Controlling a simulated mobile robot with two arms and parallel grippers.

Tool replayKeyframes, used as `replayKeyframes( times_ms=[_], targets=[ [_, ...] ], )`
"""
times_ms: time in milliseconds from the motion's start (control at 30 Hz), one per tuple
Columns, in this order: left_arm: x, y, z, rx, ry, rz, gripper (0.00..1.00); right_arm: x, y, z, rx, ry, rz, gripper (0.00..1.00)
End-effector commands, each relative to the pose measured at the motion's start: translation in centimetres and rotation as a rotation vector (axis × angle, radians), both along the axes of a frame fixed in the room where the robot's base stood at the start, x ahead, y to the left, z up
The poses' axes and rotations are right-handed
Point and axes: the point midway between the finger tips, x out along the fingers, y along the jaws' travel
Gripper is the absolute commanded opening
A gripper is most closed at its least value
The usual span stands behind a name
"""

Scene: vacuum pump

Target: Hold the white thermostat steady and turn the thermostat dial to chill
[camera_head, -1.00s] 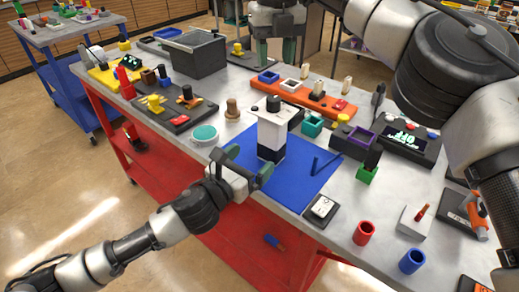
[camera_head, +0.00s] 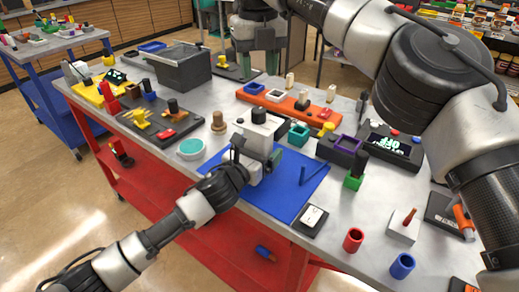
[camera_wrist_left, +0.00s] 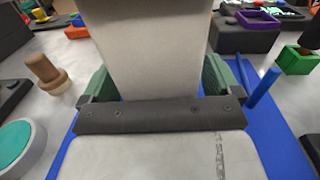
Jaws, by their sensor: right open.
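The white thermostat (camera_head: 247,129) stands upright on a blue mat, with a dark dial (camera_head: 258,115) on its top. In the left wrist view the pale body (camera_wrist_left: 150,50) fills the space between the green fingers. My left gripper (camera_head: 262,160) is around it from the front, one finger on each side; the fingers look spread, and contact is not clear. The dial's setting cannot be read, and the lower body is partly hidden by my gripper. My right gripper (camera_head: 258,64) is open and empty, above the table's back, behind and above the thermostat.
A teal-topped round dish (camera_head: 190,148) and a brown knob (camera_head: 218,122) stand left of the blue mat (camera_head: 290,205). A teal block (camera_head: 298,134) and an orange tray (camera_head: 290,103) are behind it. A blue stick (camera_head: 304,174) stands to its right.

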Motion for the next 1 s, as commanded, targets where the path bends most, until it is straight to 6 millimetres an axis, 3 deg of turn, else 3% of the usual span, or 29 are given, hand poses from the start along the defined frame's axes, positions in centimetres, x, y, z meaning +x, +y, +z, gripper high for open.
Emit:
replayKeyframes(
  times_ms=[33, 367, 500, 733, 1000],
  targets=[
    [0.0, 0.0, 0.0, 0.0, 0.0, 0.0, 0.84, 0.0, 0.0, 0.0, 0.0, 0.0, 0.0, 0.43],
    [0.0, 0.0, 0.0, 0.0, 0.0, 0.0, 0.34, 0.0, 0.0, 0.0, 0.0, 0.0, 0.0, 0.43],
    [0.0, 0.0, 0.0, 0.001, 0.001, 0.0, 0.33, 0.0, -0.2, -0.1, 0.008, -0.004, 0.016, 0.61],
    [0.0, 0.0, -0.1, 0.001, 0.001, 0.001, 0.33, -0.1, -1.6, -0.3, 0.091, -0.069, 0.231, 0.61],
    [0.0, 0.0, -0.1, 0.001, 0.001, 0.001, 0.33, -1.6, -3.5, 0.7, 0.207, -0.234, 0.559, 0.61]
  ],
)
